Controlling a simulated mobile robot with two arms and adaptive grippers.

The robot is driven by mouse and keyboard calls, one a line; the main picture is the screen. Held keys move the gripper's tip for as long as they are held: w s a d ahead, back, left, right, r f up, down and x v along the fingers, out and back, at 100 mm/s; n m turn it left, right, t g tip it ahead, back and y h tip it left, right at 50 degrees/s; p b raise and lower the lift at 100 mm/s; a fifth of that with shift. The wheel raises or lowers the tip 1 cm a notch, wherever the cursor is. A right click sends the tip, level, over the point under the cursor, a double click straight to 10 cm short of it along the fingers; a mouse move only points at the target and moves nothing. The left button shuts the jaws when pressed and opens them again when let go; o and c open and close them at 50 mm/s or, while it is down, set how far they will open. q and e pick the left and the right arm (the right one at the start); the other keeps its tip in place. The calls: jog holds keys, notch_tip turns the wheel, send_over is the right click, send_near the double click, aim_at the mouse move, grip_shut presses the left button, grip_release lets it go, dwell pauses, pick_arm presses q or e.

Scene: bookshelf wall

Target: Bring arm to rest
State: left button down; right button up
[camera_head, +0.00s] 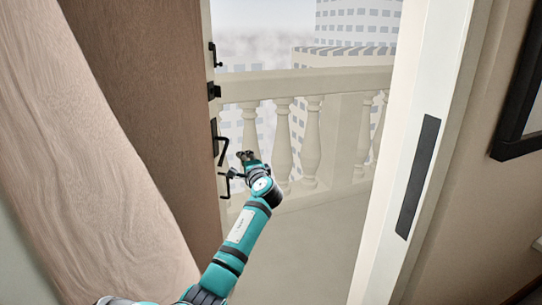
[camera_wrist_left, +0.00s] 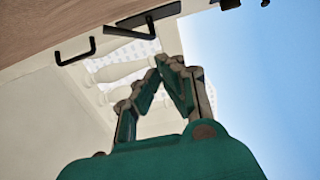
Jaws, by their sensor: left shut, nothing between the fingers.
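My left gripper (camera_head: 246,157) is shut and empty at the end of my teal left arm, which reaches up from the bottom of the head view. It is in the doorway, just right of the black door handle (camera_head: 222,183); I cannot tell whether they touch. In the left wrist view the gripper's fingertips (camera_wrist_left: 171,60) meet, and the handle (camera_wrist_left: 75,52) lies above and left of them with a gap in the picture. My right gripper is not in view.
A brown door (camera_head: 140,75) stands at the left beside a pink curtain (camera_head: 85,180). The doorway opens onto a balcony with a cream balustrade (camera_head: 300,85). A white door frame (camera_head: 425,95) with a dark plate stands at right. The balcony floor (camera_head: 310,240) is clear.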

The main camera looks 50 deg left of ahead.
pick_arm(q)
jog(key=shift+s, duration=0.1)
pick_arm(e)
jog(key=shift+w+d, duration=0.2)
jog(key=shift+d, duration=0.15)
